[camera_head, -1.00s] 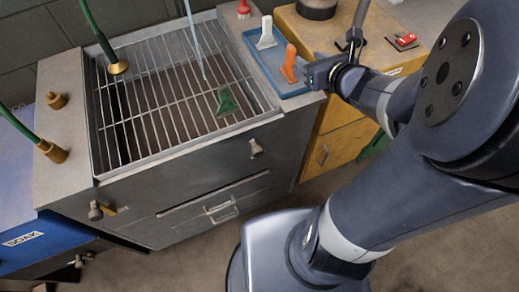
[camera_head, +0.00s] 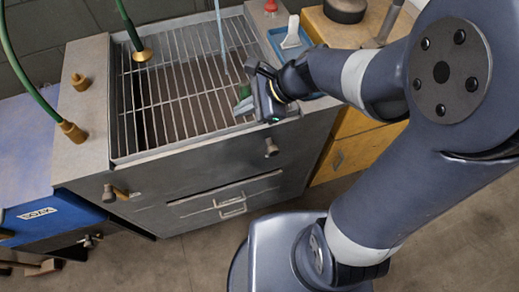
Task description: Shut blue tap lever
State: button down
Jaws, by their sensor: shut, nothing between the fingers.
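No blue tap lever can be made out in this view. A thin pale blue strand (camera_head: 221,35) comes down from the top edge over the metal grate (camera_head: 165,95) of the sink-like basin; I cannot tell whether it is water or a hose. My gripper (camera_head: 258,90) is shut and empty above the right part of the grate. It partly hides a green object (camera_head: 243,100) on the grate; I cannot tell whether they touch.
Green hoses end in brass fittings at the back (camera_head: 143,54) and left (camera_head: 73,131). A blue tray (camera_head: 277,42) with a white tool (camera_head: 291,32) lies at right behind my arm. Knobs (camera_head: 271,147) stick out of the grey front. A yellow cabinet (camera_head: 345,155) stands right.

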aim_at(275, 153)
jog(key=s+a+f+n+g+h, duration=0.2)
jog(key=s+n+h, duration=0.25)
jog(key=n, duration=0.25)
jog(key=s+a+f+n+g+h, duration=0.1)
jog(key=s+f+n+g+h, duration=0.15)
jog(key=s+n+h, duration=0.35)
jog(key=w+d+f+n+t+h, duration=0.2)
jog(key=w+d+f+n+t, duration=0.2)
jog(key=w+d+f+n, duration=0.1)
jog(key=shift+w+d+f+n+p, duration=0.4)
jog(key=shift+d+f, duration=0.35)
jog(key=shift+f, duration=0.55)
jog(key=shift+t+h, duration=0.25)
